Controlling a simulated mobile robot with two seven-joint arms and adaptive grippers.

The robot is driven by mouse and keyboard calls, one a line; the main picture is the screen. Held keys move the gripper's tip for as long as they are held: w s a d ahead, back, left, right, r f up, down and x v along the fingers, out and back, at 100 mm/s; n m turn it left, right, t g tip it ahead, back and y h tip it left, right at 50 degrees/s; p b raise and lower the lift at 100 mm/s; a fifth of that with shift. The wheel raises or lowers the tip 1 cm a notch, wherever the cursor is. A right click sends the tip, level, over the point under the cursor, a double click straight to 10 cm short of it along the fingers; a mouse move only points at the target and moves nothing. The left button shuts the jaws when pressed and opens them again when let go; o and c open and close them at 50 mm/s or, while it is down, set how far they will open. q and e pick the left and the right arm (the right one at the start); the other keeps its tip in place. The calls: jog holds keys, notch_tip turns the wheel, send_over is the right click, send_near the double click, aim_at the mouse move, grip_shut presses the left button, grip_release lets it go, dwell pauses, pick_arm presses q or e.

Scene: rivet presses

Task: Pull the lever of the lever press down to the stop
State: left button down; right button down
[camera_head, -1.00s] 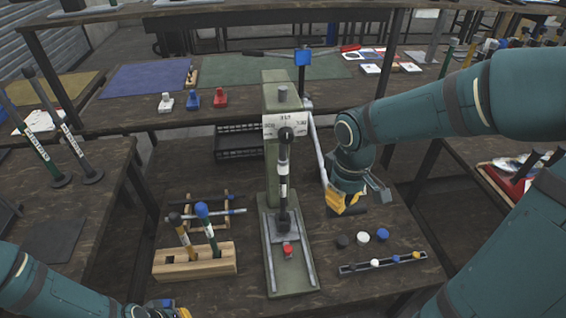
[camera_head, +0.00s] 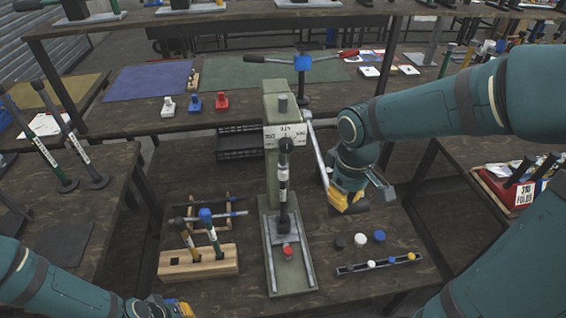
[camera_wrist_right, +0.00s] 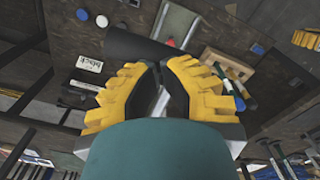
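The lever press is a tall green column on a green base (camera_head: 270,262), standing mid-table in the head view. Its lever, a grey rod (camera_head: 317,150), slopes down from a pivot near the top on the right side. A thick black handle (camera_head: 362,208) lies at the lever's lower end; it also shows in the right wrist view (camera_wrist_right: 128,44). My right gripper (camera_head: 340,205) has its yellow fingers together against the handle. In the wrist view the handle runs across beyond the fingertips, not clearly between them. My left gripper (camera_head: 172,306) is at the bottom left, cut off by the frame.
A wooden block (camera_head: 190,266) with upright tools stands left of the press. To the right lie black, white and blue discs (camera_head: 379,237) and a dark strip (camera_head: 350,269) with small coloured knobs. A red box (camera_head: 500,187) sits on the right table. Another bench runs behind.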

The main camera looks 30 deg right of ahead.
jog(key=shift+s+r+p, duration=0.1)
jog(key=shift+r+p, duration=2.45)
jog(key=shift+r, duration=0.65)
jog(key=w+d+r+p, duration=0.1)
jog(key=w+r+p, duration=0.2)
jog(key=r+p, duration=0.3)
jog(key=w+d+r+p, duration=0.1)
jog(key=w+r+p, duration=0.2)
jog(key=r, duration=1.2)
jog(key=shift+r+p, duration=0.2)
jog(key=shift+p, duration=1.6)
